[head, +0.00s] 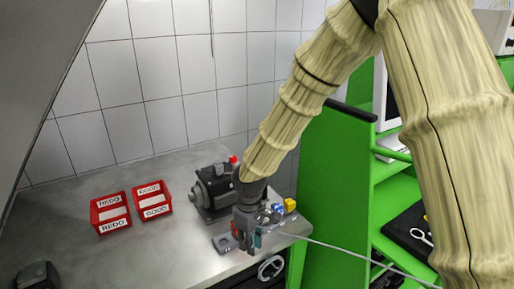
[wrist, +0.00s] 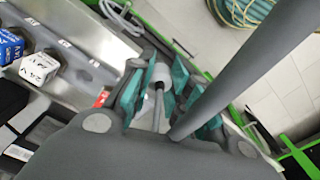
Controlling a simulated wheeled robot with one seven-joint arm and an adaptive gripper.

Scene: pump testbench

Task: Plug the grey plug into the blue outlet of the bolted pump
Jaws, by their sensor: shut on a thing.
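My gripper (head: 246,240) is above the front edge of the metal bench, and its teal-padded fingers (wrist: 160,90) are shut on the grey plug (wrist: 160,75). The fingers hide part of the plug. The dark pump (head: 212,192) stands on the bench behind and left of the gripper. The blue outlet (head: 277,208) is right of the gripper, apart from it. In the wrist view the blue outlet (wrist: 10,45), marked 24V, is at the upper left, well away from the plug. Whether the pump is bolted cannot be seen.
A white 24V block (wrist: 40,67) is nearby. Red REDO (head: 110,212) and GOOD (head: 153,200) bins stand left. A pale cable (head: 340,246) runs right from the gripper. A green cabinet (head: 325,180) stands right.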

